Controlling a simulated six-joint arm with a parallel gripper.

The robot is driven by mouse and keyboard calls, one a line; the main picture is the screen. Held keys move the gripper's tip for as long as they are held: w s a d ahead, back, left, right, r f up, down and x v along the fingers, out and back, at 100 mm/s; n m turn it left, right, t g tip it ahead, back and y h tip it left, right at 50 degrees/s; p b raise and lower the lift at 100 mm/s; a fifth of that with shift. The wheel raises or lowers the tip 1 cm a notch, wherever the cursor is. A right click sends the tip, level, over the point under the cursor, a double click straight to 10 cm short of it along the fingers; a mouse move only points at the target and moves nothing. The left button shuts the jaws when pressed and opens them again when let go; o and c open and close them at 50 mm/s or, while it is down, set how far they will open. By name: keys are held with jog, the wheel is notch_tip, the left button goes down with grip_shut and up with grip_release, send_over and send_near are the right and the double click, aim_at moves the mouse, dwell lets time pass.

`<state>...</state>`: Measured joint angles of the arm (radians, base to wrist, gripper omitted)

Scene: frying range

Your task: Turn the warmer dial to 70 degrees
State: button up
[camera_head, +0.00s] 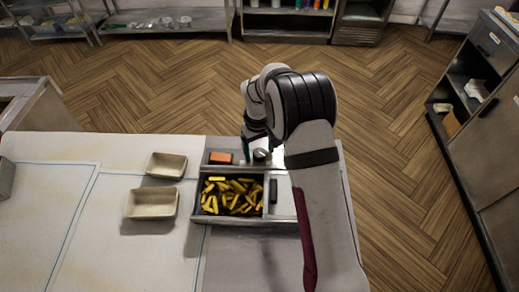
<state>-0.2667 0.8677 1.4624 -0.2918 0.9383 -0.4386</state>
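The warmer (200,205) stands on the counter's right part, with golden fries (232,196) in its open tray. On its back panel are an orange-red rectangle (221,158) and a dark round knob (262,155), which looks like the dial. Any degree marks are too small to read. My gripper (249,152) points down at the back panel, just left of the knob and close to it. I cannot tell whether it touches the knob. My own arm covers the warmer's right side, and the finger opening is too small to judge.
Two empty beige trays, one farther back (167,166) and one nearer (152,204), sit left of the warmer. A dark bar (273,191) lies beside the fries. The pale counter (60,165) is mostly clear at left. Wooden floor lies beyond it.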

aim_at(258, 153)
notch_tip(258, 153, up, 16)
jog(key=shift+s+a, duration=0.15)
jog(key=shift+a, duration=0.05)
jog(key=shift+f, duration=0.1)
dwell(0.3)
jog(key=s+d+r+m+y, duration=0.1)
jog(key=s+d+r+m, duration=0.2)
jog(key=s, duration=0.4)
jog(key=s+d+r+m, duration=0.2)
jog(key=s+d+r, duration=0.15)
jog(key=s, duration=0.45)
jog(key=s+d+f+m, duration=0.1)
jog(key=s+f+m, duration=0.1)
jog(key=s, duration=0.7)
jog(key=s+d+f+m+y, duration=0.1)
jog(key=s+m, duration=0.3)
jog(key=s, duration=0.4)
jog(key=shift+s+d+f, duration=0.15)
jog(key=shift+s+f, duration=0.25)
jog(key=shift+f, duration=0.1)
